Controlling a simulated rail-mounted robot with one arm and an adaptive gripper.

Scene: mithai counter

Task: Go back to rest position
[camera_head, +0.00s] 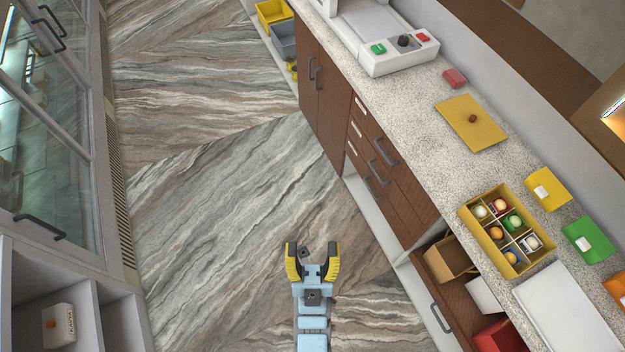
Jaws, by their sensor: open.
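My gripper (313,257), with yellow and black fingers on a light blue wrist, is open and empty. It is over the floor at the lower middle of the head view, left of the counter and apart from it. No object is between its fingers.
The speckled counter (409,97) on the right bears a divided yellow box (466,213) of sweets, a yellow lid (470,123), a white machine (385,58) and a white tray (566,312). An open drawer (452,293) juts out below. A glass cabinet (45,120) stands left. Floor between is clear.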

